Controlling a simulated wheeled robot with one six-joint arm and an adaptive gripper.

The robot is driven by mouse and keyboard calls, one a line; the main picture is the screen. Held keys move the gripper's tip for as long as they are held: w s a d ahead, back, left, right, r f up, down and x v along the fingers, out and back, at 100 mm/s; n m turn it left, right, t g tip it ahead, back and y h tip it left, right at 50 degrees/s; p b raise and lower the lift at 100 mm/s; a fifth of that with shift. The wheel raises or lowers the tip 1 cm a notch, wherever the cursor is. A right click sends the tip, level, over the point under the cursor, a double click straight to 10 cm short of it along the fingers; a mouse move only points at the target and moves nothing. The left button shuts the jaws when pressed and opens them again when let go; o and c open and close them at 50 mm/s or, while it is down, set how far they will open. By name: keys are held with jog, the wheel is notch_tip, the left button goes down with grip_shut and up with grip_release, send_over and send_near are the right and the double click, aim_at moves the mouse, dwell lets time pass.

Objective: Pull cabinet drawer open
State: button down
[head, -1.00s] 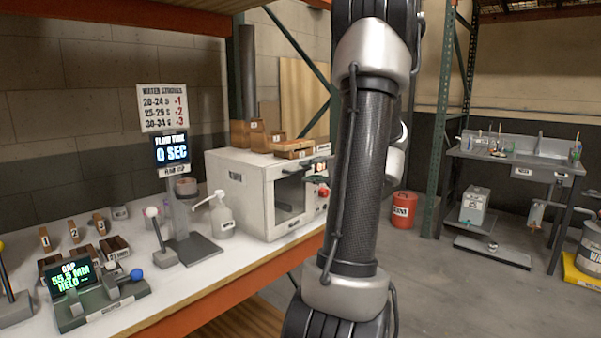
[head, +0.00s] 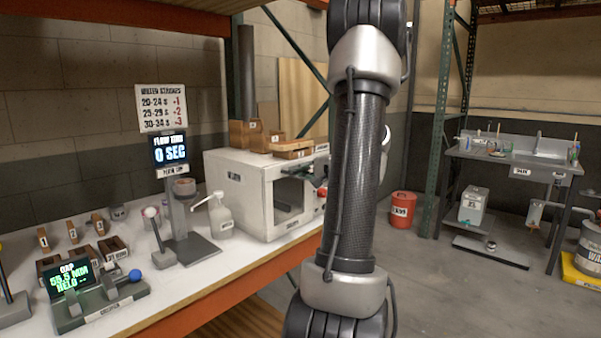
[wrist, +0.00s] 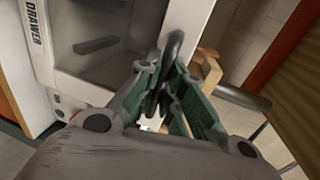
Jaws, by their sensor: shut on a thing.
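The white cabinet (head: 250,199) stands on the bench in the head view, with a dark window opening in its front. In the wrist view its white front (wrist: 139,19) fills the upper left, with a "DRAWER" label (wrist: 37,22) and dark rails inside the opening. My gripper (wrist: 165,82) has its green-lined fingers closed around a dark curved bar handle (wrist: 174,47). In the head view my arm covers the right end of the cabinet front, and the gripper is mostly hidden. I cannot tell how far the drawer is out.
Wooden boxes (head: 243,133) sit on top of the cabinet. A pump bottle (head: 221,214) and the flow-time stand (head: 177,202) are left of it on the bench. A red bucket (head: 403,210) stands on the floor right of my arm, where the floor is largely open.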

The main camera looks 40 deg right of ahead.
jog(key=shift+s, duration=0.1)
jog(key=f+v, duration=0.2)
jog(key=v, duration=0.8)
jog(key=f+v, duration=0.2)
jog(key=v, duration=0.7)
jog(key=shift+s+d, duration=0.2)
jog(key=shift+s, duration=0.6)
jog(key=c, duration=1.5)
grip_release()
jog(key=v, duration=1.2)
jog(key=shift+d, duration=0.1)
